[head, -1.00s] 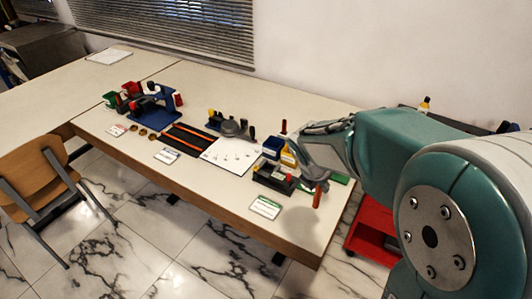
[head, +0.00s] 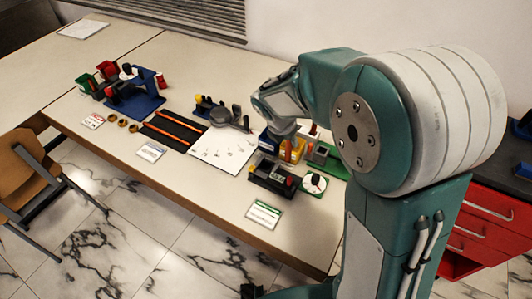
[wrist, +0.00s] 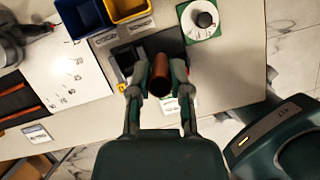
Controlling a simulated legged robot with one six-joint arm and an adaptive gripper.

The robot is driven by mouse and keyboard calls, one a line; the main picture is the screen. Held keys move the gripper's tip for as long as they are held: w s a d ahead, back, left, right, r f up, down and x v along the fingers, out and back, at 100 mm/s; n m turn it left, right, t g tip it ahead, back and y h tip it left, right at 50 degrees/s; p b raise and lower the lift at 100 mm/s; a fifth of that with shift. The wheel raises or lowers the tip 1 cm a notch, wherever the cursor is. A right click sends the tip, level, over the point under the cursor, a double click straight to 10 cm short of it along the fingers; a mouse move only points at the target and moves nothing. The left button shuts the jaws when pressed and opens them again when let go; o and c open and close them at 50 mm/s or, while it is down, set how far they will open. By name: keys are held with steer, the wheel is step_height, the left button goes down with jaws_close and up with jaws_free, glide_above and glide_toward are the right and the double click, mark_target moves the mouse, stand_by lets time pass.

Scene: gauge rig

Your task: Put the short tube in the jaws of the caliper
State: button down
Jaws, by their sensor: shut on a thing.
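A short orange-brown tube (head: 289,149) stands roughly upright in my gripper (wrist: 160,76). In the wrist view the tube (wrist: 160,67) is seen nearly end-on between the two fingers, which are shut on it. Below and in front of it is a dark block fixture (head: 268,180) with a red and a yellow piece, seemingly the caliper. In the wrist view this fixture (wrist: 122,55) lies behind the tube, which partly hides it. A round white dial with a dark knob (head: 314,183) is beside it. I cannot tell the gap between tube and fixture.
A blue bin (wrist: 88,16) and a yellow bin (wrist: 128,8) stand close behind the fixture. A white sheet (head: 222,148) and a black rack with orange rods (head: 172,131) lie to the left. A blue stand (head: 136,103) is farther left. A label card (head: 263,214) lies in front.

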steer(key=shift+w+a+f, duration=0.7)
steer(key=shift+a+f, duration=0.3)
steer(key=shift+f, duration=0.7)
steer(key=shift+w+a+f, duration=0.7)
steer(key=shift+a+f, duration=0.3)
steer(key=shift+f, duration=0.65)
steer(key=shift+w+a+f, duration=0.7)
steer(key=shift+a+f, duration=0.3)
steer(key=shift+f, duration=0.7)
steer(key=c, duration=0.6)
jaws_free()
